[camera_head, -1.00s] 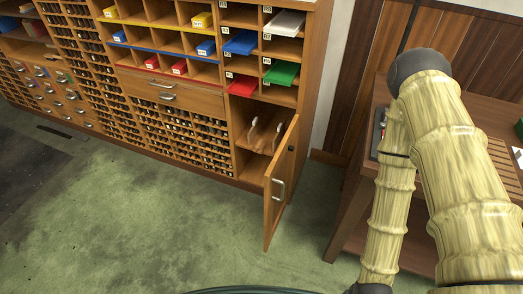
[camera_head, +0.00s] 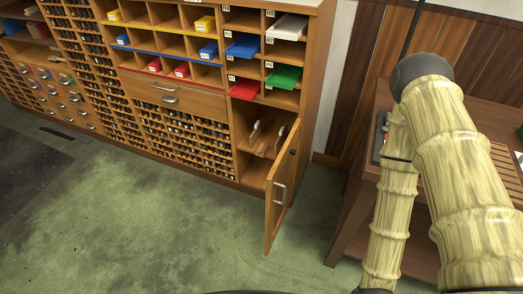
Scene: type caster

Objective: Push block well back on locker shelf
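The locker is an open compartment at the lower right of the wooden cabinet. Its locker door (camera_head: 281,190) stands open toward me, with a metal handle on it. Inside, the locker shelf (camera_head: 262,148) shows partly, and two pale upright pieces (camera_head: 255,132) stand there. I cannot tell whether either is the block; no block shows clearly. The door hides part of the inside on the right. My bamboo-textured arm is folded at the right of the view, well apart from the locker. My gripper is out of view.
Above the locker are cubbyholes with coloured trays, such as a green tray (camera_head: 284,77) and a red tray (camera_head: 245,89). A wooden bench (camera_head: 352,200) stands at the right, behind my arm. The green floor (camera_head: 150,220) before the cabinet is clear.

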